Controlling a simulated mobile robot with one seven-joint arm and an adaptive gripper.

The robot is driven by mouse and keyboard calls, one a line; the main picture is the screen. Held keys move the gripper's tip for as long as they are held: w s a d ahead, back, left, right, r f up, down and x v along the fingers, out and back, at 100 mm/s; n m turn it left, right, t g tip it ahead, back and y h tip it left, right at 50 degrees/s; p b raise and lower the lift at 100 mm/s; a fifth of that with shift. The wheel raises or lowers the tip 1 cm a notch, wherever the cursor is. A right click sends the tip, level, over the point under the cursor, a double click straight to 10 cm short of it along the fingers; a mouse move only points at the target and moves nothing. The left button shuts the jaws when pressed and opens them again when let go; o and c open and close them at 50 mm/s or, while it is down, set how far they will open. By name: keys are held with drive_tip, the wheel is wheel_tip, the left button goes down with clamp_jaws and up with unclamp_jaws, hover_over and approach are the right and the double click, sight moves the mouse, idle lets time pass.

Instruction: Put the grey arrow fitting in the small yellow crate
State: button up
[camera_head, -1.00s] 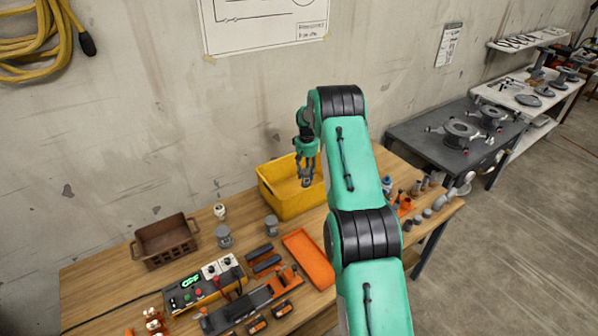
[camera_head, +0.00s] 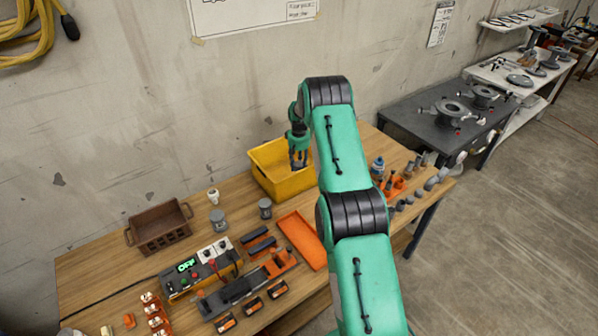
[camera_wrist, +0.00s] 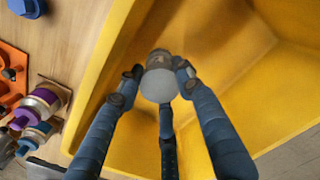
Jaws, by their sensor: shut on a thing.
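The small yellow crate (camera_head: 284,193) stands at the back of the wooden table, near the wall. My gripper (camera_head: 299,158) is over the crate's opening, pointing down. In the wrist view my gripper (camera_wrist: 155,85) has its fingers closed around a grey round fitting with an arrow mark, the grey arrow fitting (camera_wrist: 158,84). The crate's yellow walls and floor (camera_wrist: 235,75) fill most of that view beneath it. The fitting looks to be above the crate floor; its exact height is hard to tell. In the head view the fitting is mostly hidden by the fingers.
A brown crate (camera_head: 160,233), an orange tray (camera_head: 300,240) and a control box (camera_head: 200,268) stand on the table (camera_head: 95,265). Grey fittings (camera_head: 219,220) stand left of the yellow crate. Several small parts stand to its right, beyond my arm.

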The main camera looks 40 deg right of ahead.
drive_tip(key=shift+f, duration=1.85)
drive_tip(key=shift+f, duration=0.1)
drive_tip(key=o, duration=1.2)
wheel_tip(320, 180, up, 12)
drive_tip(key=shift+r, duration=0.1)
